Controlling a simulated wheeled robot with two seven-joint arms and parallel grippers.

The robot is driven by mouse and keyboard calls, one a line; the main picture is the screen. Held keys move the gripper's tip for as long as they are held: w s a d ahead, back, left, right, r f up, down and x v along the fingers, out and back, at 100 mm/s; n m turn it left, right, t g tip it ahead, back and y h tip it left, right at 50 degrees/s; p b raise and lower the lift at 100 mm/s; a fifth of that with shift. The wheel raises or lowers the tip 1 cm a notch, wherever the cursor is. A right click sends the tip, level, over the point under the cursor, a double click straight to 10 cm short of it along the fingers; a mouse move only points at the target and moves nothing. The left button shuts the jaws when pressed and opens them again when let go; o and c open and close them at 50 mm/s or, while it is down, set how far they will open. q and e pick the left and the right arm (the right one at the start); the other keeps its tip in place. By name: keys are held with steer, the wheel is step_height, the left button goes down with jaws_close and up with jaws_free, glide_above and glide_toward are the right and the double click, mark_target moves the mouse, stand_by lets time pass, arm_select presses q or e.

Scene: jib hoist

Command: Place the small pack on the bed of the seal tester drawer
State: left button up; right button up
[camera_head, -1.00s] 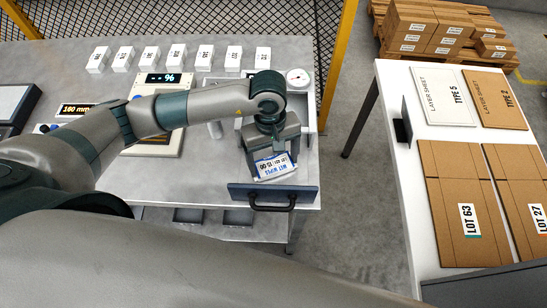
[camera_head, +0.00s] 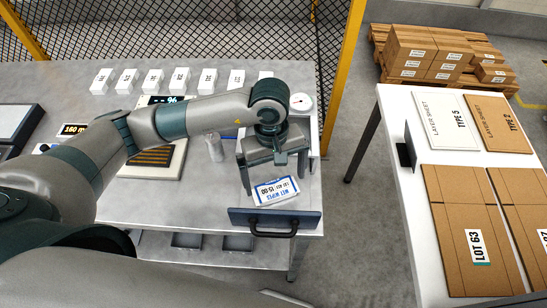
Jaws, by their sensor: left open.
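The small pack (camera_head: 276,191), white and blue with a printed label, lies flat in the open drawer of the seal tester, just behind the dark drawer front (camera_head: 272,221) with its black handle. My left gripper (camera_head: 262,180) is open above and behind the pack, its fingers pointing down. The left finger shows beside the pack's far left corner. The pack appears free of the fingers. The drawer bed is partly hidden by the gripper and the pack. My right gripper does not show.
Several white boxes (camera_head: 153,80) stand along the back of the grey bench (camera_head: 60,88). A round dial (camera_head: 301,102) sits behind the drawer. At right is a white table with cardboard sheets (camera_head: 468,215). Floor separates it from the bench.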

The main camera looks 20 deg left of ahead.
mark_target(274, 184)
arm_select(q)
step_height(274, 184, up, 8)
steer(key=b, duration=0.3)
steer(key=shift+w+a+r+b, duration=0.25)
steer(key=shift+w+a+b, duration=0.05)
steer(key=shift+w, duration=0.15)
